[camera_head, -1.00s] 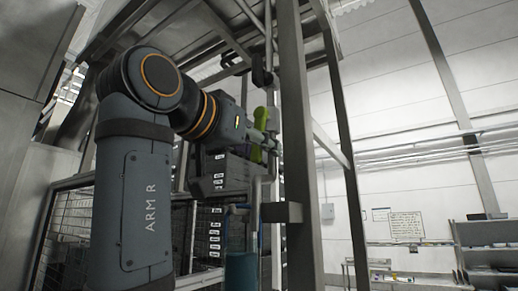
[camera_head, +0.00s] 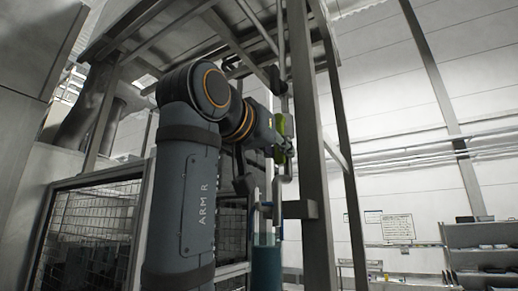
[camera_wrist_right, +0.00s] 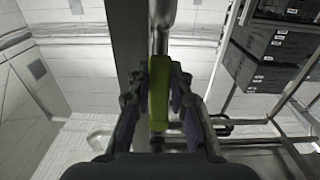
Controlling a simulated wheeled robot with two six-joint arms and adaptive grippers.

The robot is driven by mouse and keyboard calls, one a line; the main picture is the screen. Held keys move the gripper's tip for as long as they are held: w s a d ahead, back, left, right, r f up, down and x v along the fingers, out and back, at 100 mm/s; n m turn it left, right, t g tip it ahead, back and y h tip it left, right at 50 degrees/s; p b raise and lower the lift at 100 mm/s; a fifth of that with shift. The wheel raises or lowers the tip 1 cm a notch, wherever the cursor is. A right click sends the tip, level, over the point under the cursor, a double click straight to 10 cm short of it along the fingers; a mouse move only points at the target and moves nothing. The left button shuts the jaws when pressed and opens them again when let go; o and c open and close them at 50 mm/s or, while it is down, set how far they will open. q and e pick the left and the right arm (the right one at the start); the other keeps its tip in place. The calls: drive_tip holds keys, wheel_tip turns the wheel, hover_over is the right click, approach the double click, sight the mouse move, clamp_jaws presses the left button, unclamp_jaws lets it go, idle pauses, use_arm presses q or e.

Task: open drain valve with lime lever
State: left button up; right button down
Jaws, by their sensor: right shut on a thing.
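The lime lever (camera_wrist_right: 159,85) stands between the fingers of my right gripper (camera_wrist_right: 158,100) in the right wrist view, lying lengthwise along a metal pipe (camera_wrist_right: 161,30). The right gripper is shut on it. In the head view the lever (camera_head: 280,128) shows as a small lime piece at the tip of my right gripper (camera_head: 283,150), beside the vertical pipe. The fingers and my arm hide part of the lever and the valve body. My left gripper is in neither view.
A thick steel post (camera_head: 305,120) stands just right of the pipe. A blue cylinder (camera_head: 266,262) is below the valve. A wire mesh cage (camera_head: 95,225) stands left. Dark labelled crates (camera_wrist_right: 270,55) are at the right in the wrist view. Shelving (camera_head: 485,245) stands farther right.

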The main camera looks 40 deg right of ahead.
sight(283, 112)
drive_tip(key=c, duration=1.6)
unclamp_jaws()
drive_tip(key=o, duration=0.4)
drive_tip(key=shift+d+f, duration=0.1)
drive_tip(key=shift+d, duration=0.2)
drive_tip(key=shift+a, duration=0.1)
drive_tip(key=shift+r, duration=0.3)
wheel_tip(283, 112, up, 8)
drive_tip(key=shift+f, duration=0.1)
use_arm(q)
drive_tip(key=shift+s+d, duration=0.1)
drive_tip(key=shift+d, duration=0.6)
use_arm(e)
drive_tip(key=shift+r, duration=0.8)
